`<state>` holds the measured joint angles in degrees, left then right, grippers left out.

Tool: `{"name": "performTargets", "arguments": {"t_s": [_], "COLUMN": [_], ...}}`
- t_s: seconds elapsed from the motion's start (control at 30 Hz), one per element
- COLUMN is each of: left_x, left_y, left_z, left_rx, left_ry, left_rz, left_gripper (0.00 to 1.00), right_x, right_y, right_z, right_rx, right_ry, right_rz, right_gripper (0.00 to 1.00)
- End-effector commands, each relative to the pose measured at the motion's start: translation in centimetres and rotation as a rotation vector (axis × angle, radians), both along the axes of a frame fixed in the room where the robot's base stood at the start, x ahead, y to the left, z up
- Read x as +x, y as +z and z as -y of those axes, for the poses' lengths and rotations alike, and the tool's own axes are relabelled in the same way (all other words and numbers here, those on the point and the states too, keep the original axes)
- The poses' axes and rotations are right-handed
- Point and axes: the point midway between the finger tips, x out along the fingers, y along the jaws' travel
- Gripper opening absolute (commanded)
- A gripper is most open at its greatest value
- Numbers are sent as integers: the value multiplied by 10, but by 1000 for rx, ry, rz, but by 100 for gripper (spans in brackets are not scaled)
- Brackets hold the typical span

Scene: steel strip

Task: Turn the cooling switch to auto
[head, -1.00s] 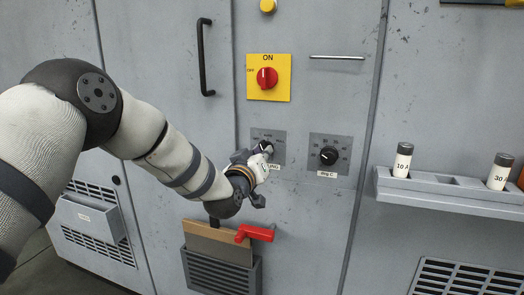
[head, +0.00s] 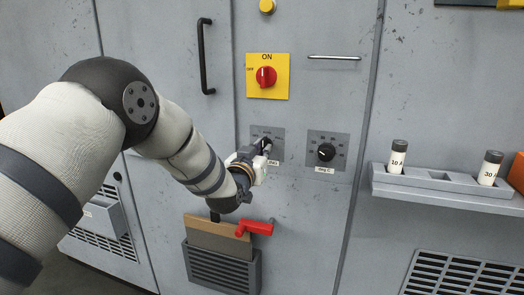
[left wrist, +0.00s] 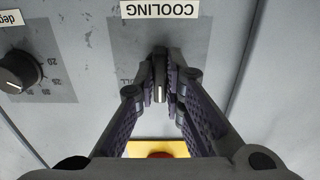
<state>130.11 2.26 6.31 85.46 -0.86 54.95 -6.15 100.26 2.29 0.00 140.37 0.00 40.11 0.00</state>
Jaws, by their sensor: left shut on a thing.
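The knob's white mark lies along the line of the fingers. In the head view my left gripper (head: 263,150) covers most of the switch and part of its plate (head: 276,134). The AUTO marking cannot be read there. My right gripper is in neither view.
A deg C dial (head: 326,152) sits just right of the switch. Above are a red rotary switch (head: 265,77) on a yellow plate and a black door handle (head: 203,56). Below is a red lever (head: 255,228) by a grey holder. A shelf (head: 445,193) with labelled fuses is at right.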

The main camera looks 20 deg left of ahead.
Motion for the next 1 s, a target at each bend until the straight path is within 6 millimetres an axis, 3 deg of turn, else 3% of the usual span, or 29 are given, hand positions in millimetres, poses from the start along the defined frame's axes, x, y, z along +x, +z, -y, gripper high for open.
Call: {"name": "performTargets", "arguments": {"t_s": [0.27,0.3,0.37,0.67,0.77,1.0], "left_x": [0,0,0,-2,-13,-76], "left_y": [-1,-1,-1,-1,-1,0], "left_z": [0,0,0,0,0,-2], "left_rx": [0,0,-1,-1,-1,-1], "left_ry": [0,0,0,0,0,-1], "left_rz": [-1,-1,-1,-1,-3,-4], "left_gripper": [0,19,30,30,30,30], "right_x": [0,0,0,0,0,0], "right_y": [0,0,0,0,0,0], "right_z": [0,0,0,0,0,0], "right_rx": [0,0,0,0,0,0], "right_ry": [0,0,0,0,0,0], "right_rz": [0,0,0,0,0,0], "right_gripper": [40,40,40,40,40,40]}}
